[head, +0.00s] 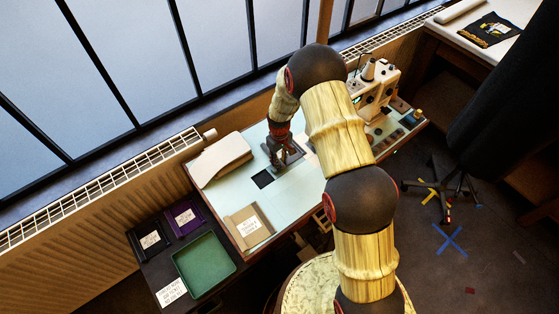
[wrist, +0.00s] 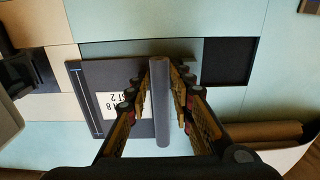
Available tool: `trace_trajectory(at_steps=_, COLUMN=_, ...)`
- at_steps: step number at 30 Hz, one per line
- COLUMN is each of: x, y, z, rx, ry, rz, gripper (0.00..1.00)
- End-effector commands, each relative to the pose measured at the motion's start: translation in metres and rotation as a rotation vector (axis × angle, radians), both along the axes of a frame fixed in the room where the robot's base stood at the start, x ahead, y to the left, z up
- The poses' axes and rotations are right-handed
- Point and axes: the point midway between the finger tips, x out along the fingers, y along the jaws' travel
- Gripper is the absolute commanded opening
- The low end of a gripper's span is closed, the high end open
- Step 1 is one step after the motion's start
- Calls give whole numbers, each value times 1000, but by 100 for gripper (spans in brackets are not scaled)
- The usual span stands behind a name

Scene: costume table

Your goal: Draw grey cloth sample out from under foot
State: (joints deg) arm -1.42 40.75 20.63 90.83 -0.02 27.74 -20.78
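My gripper (head: 284,154) is low over the pale table, left of the sewing machine. In the wrist view my gripper (wrist: 161,85) has its fingers close on both sides of a narrow upright grey ridge (wrist: 160,110) and appears shut on it. The ridge stands over a flat dark-grey piece (wrist: 92,85) with a white label, partly hidden by the fingers. I cannot tell whether this is the cloth sample. The cream sewing machine (head: 378,88) stands at the table's right; my arm partly covers it, and its foot is not clearly visible.
A dark square (wrist: 226,62) lies beside the grey piece. A cream padded block (head: 220,158) and a brown folder (head: 249,226) lie on the table's left part. A green tray (head: 203,264) and two smaller labelled trays stand lower left. Windows and radiator border the back.

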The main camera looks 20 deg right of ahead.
Motion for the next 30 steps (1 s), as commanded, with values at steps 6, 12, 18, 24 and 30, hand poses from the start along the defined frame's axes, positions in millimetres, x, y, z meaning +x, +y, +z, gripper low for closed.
trace_trajectory(at_steps=6, x=0, y=0, z=0, rx=0, ry=1, rz=0, gripper=38)
trace_trajectory(at_steps=12, x=-1, y=0, z=-1, rx=1, ry=1, rz=0, gripper=38)
trace_trajectory(at_steps=18, x=0, y=0, z=5, rx=0, ry=-1, rz=0, gripper=38)
trace_trajectory(at_steps=24, x=1, y=0, z=37, rx=1, ry=-4, rz=0, gripper=38)
trace_trajectory(at_steps=30, x=1, y=0, z=78, rx=0, ry=-3, rz=0, gripper=38)
